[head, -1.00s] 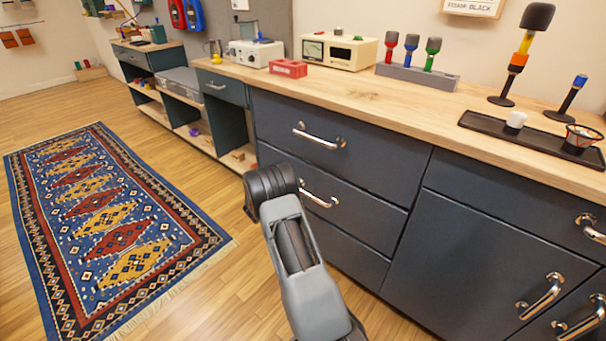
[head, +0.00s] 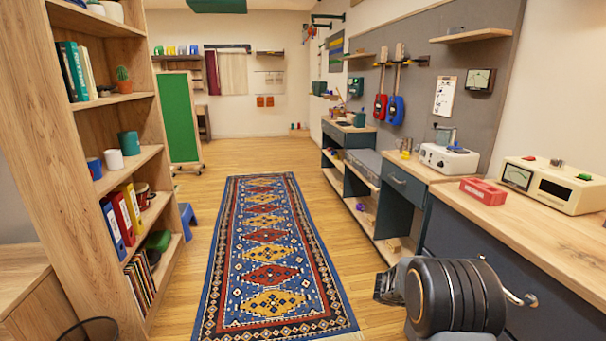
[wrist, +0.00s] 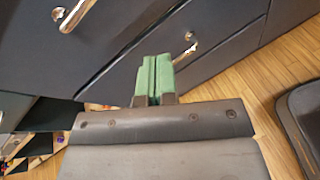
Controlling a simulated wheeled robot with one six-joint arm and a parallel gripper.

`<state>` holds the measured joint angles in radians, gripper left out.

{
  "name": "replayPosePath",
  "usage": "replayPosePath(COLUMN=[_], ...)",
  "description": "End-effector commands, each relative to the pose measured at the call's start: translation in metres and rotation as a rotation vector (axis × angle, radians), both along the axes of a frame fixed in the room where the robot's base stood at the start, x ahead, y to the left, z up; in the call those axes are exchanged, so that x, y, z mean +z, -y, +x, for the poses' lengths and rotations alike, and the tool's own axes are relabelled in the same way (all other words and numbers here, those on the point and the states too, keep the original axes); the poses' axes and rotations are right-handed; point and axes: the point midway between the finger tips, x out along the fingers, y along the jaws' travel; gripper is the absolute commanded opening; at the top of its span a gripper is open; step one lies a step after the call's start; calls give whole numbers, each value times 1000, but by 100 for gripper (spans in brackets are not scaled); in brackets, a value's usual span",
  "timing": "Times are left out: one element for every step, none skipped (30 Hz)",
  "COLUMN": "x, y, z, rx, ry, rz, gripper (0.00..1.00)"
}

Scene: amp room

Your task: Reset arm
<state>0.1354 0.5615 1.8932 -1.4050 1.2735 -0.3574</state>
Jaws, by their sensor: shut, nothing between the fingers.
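My gripper (wrist: 153,62) shows in the wrist view with its two green fingers pressed together and nothing between them. It is in front of the dark drawer fronts (wrist: 120,40) of the workbench, with metal handles near it. In the head view my arm is folded at the lower right, close to the bench front. The fingertips cannot be made out in the head view.
A long patterned rug (head: 265,255) lies on the open wooden floor ahead. A wooden bookshelf (head: 115,100) stands on the left. The workbench (head: 560,235) runs along the right, with a red box (head: 483,190) and a cream instrument (head: 548,184) on top.

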Motion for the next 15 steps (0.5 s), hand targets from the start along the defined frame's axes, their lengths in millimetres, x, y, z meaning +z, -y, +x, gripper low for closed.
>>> replayPosePath(x=[54, 70, 90, 105, 119, 137, 149, 161, 177, 188, 198, 211, 220, 228, 238], y=[-14, -22, -35, -44, -54, -69, -79, -90, -105, -116, -126, -140, -150, -159, -171], z=[-18, -28, -42, -53, -63, -76, -85, -94, -106, -113, -121, -130, -136, -142, -149], rx=[-58, -97, -146, -184, -221, -270, -306, -343, -391, -426, -458, -502, -534, -565, -603], ry=[93, 145, 214, 267, 319, 389, 439, 490, 554, 600, 645, 701, 740, 775, 818], rz=[81, 133, 203, 257, 311, 385, 439, 494, 567, 621, 674, 742, 792, 838, 898], gripper=[0, 0, 0, 0, 0, 0, 0, 0, 0, 0, 0, 0, 0, 0, 0])
